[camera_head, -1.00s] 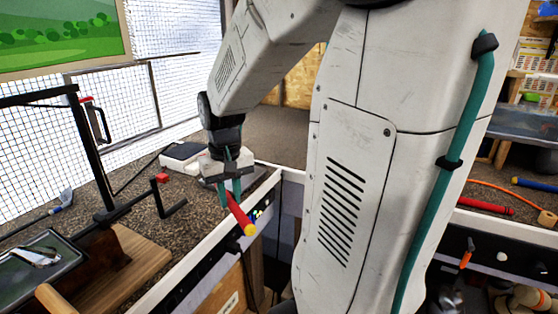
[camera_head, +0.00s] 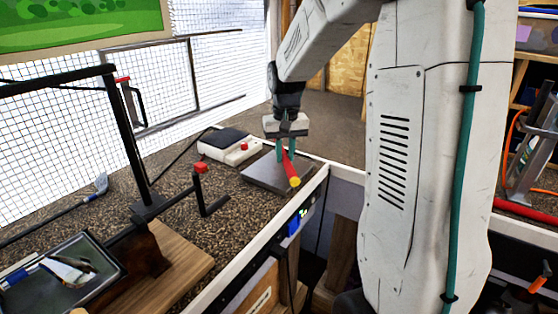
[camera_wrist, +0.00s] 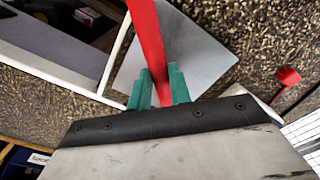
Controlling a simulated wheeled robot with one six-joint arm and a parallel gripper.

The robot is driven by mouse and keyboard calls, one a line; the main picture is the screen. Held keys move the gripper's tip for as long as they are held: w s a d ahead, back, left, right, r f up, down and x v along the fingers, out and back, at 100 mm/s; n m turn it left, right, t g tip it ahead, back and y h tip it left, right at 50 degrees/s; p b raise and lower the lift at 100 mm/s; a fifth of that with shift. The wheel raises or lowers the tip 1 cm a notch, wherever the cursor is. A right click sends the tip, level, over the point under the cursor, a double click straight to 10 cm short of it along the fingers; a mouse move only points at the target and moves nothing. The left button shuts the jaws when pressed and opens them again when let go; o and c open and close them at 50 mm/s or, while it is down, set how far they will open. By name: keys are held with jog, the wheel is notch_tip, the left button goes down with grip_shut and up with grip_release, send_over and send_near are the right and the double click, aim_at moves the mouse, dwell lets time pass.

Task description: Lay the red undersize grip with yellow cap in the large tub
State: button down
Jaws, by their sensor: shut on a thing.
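My gripper (camera_head: 287,157) is shut on the red grip with the yellow cap (camera_head: 291,170). In the head view the grip tilts down with its yellow cap toward the camera, above a grey plate on the bench. In the wrist view the red grip (camera_wrist: 148,40) runs between the green fingertips (camera_wrist: 158,88) and off the top edge. I do not see a large tub that I can make out.
A grey plate (camera_head: 262,180) lies on the speckled bench (camera_head: 130,190) under my gripper. Beside it are a white device (camera_head: 230,147), a black clamp stand (camera_head: 130,140) and a dark tray (camera_head: 60,275). The white bench edge (camera_head: 262,250) runs close by.

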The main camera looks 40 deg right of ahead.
aim_at(280, 170)
jog(key=w, duration=0.2)
jog(key=shift+w+d+f, duration=0.1)
jog(key=shift+w+f, duration=0.1)
jog(key=shift+w, duration=0.15)
jog(key=shift+f, duration=1.85)
jog(key=c, duration=1.3)
grip_release()
jog(key=shift+r, duration=0.1)
